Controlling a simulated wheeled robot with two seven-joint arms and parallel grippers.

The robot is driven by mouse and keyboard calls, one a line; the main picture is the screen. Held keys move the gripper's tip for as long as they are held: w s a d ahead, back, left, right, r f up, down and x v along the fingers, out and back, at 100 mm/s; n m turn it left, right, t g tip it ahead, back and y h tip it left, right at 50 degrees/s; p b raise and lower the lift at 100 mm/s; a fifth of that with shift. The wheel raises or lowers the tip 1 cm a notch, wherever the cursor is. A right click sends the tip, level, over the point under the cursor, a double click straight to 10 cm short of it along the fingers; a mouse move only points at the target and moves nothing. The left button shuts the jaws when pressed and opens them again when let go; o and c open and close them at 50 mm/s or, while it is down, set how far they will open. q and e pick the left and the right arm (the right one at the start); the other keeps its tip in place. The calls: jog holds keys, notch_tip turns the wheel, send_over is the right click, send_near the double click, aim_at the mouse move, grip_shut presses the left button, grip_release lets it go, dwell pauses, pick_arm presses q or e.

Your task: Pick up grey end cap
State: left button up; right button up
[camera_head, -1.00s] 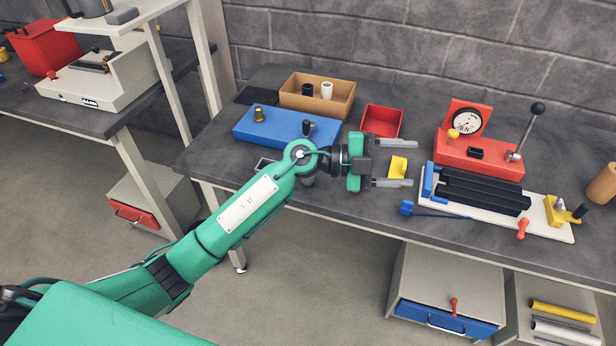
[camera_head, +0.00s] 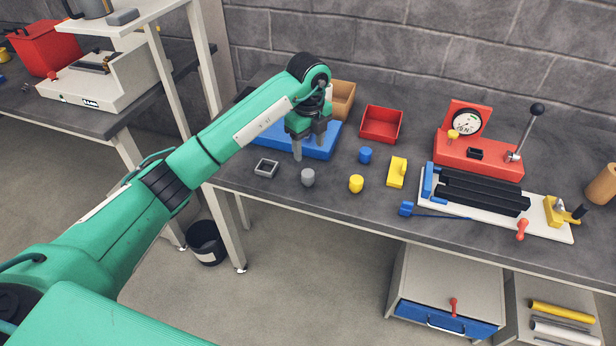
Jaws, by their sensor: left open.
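The grey end cap (camera_head: 308,177) is a small grey cylinder standing on the dark bench near its front edge. My left gripper (camera_head: 308,148) points down just behind the cap in the picture, in front of the blue block (camera_head: 272,139). Its two grey fingers are apart with nothing between them, and they do not appear to touch the cap. The gripper and wrist hide part of the blue block and of the cardboard box (camera_head: 343,101). My right gripper is not in view.
A small square grey frame (camera_head: 266,168) lies left of the cap. A blue cap (camera_head: 365,154), a yellow cap (camera_head: 356,184) and a yellow block (camera_head: 397,172) stand to the right. A red tray (camera_head: 381,124) is behind them. A red gauge press (camera_head: 478,157) stands farther right.

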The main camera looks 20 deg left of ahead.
aim_at(308, 173)
pick_arm(q)
notch_tip(308, 173, down, 6)
jog(key=shift+r, duration=0.15)
jog(key=shift+f+p, duration=0.5)
jog(key=shift+f, duration=0.25)
notch_tip(308, 173, down, 4)
jog(key=shift+s+a+r+p, duration=0.15)
jog(key=shift+r+p, duration=0.05)
jog(key=shift+p, duration=0.25)
jog(key=shift+f, duration=0.25)
jog(key=c, duration=1.1)
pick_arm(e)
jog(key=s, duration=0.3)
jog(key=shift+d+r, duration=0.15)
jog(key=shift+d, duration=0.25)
